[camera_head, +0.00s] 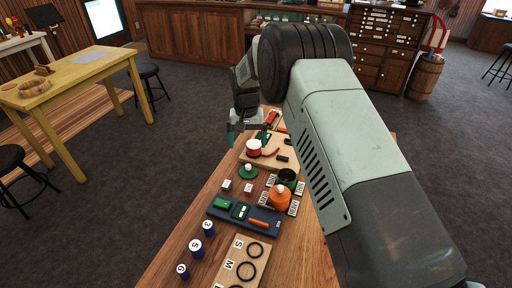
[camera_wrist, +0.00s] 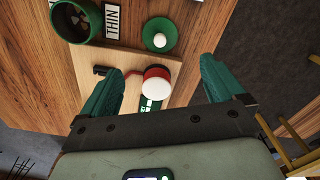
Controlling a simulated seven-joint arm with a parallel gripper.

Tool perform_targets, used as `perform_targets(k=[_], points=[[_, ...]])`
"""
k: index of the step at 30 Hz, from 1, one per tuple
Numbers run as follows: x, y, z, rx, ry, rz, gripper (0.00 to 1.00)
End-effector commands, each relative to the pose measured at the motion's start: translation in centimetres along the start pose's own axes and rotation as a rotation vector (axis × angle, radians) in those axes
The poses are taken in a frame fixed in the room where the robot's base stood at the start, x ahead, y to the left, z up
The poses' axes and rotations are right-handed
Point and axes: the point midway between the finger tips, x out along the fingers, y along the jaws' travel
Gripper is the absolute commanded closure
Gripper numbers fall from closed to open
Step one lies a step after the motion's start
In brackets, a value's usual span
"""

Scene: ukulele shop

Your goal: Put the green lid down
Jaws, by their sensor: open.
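The green lid (camera_head: 248,171), a disc with a white knob, lies on the wooden table (camera_head: 196,208), just off the near edge of a light wooden board. In the wrist view the lid (camera_wrist: 160,47) lies knob up, beyond the fingertips. My gripper (camera_head: 246,130) is open and empty, above the far part of the table. Its teal fingers (camera_wrist: 162,70) are spread wide in the wrist view. An open green pot (camera_head: 287,175) stands right of the lid among small label cards; the wrist view shows its dark inside (camera_wrist: 76,18).
A red pot with a white top (camera_head: 253,147) stands on the light board (camera_head: 287,163). Nearer are an orange pot (camera_head: 280,198), a blue tray (camera_head: 226,216), several blue numbered cylinders (camera_head: 195,246) and a ring board (camera_head: 236,270). Small cubes (camera_head: 226,186) sit near the lid.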

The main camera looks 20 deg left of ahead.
Motion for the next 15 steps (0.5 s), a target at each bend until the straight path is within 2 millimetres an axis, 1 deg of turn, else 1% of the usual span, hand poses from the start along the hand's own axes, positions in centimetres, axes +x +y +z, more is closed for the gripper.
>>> perform_targets(k=[8,10,11,13,14,15], points=[[-0.4,0.0,0.0,0.0,-0.001,0.0,0.04],[-1.2,0.4,0.0,0.003,0.006,0.0,0.04],[-1.8,0.8,0.0,0.006,0.01,-0.001,0.04],[-4.3,2.0,0.0,0.015,0.028,-0.002,0.04],[-5.7,2.7,0.1,0.021,0.038,-0.003,0.04],[-7.9,3.9,0.4,0.031,0.054,-0.003,0.04]])
